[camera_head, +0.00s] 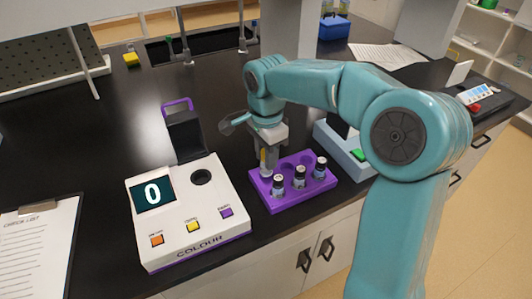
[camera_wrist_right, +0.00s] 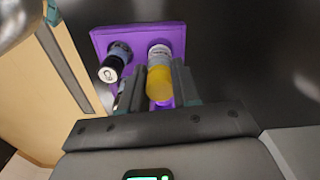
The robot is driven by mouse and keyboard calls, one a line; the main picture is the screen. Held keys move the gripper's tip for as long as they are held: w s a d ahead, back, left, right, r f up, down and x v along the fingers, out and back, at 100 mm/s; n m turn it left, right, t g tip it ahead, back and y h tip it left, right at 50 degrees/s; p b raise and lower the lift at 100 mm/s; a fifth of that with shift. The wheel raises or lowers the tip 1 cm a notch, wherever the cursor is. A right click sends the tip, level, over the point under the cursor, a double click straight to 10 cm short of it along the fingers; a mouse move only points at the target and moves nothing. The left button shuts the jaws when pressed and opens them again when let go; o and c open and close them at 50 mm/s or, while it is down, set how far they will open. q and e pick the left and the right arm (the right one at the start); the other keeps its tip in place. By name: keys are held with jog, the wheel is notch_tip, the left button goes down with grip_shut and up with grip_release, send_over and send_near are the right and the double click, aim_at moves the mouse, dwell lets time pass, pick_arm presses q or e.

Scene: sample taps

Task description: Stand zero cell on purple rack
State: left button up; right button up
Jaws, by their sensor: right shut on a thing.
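The purple rack (camera_head: 313,188) lies on the black bench, right of the colorimeter. My right gripper (camera_head: 266,149) is over its back left corner, pointing down. It is shut on a cell with a yellow cap (camera_head: 264,160), taken to be the zero cell. In the right wrist view the held cell (camera_wrist_right: 160,75) sits between the fingers, its white-labelled body reaching to the purple rack (camera_wrist_right: 178,38). I cannot tell whether its base is fully seated. Dark-capped vials stand in the front row: a left one (camera_head: 278,186), a middle one (camera_head: 299,177) and a right one (camera_head: 320,168).
The white colorimeter (camera_head: 190,237) reads 0; its lid (camera_head: 185,135) is open and its round well (camera_head: 201,177) looks empty. A pale blue device (camera_head: 345,152) stands close right of the rack. A clipboard (camera_head: 40,245) lies at left. The bench's front edge is near the rack.

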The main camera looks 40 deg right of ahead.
jog(key=shift+f, duration=0.15)
jog(key=shift+f+b, duration=0.55)
jog(key=shift+f, duration=0.1)
jog(key=shift+f, duration=0.1)
jog(key=shift+f+b, duration=0.55)
jog(key=shift+f, duration=0.1)
jog(key=o, duration=1.6)
jog(key=shift+c, duration=0.2)
jog(key=shift+r, duration=0.15)
jog(key=shift+r+p, duration=3.1)
jog(key=shift+r, duration=0.3)
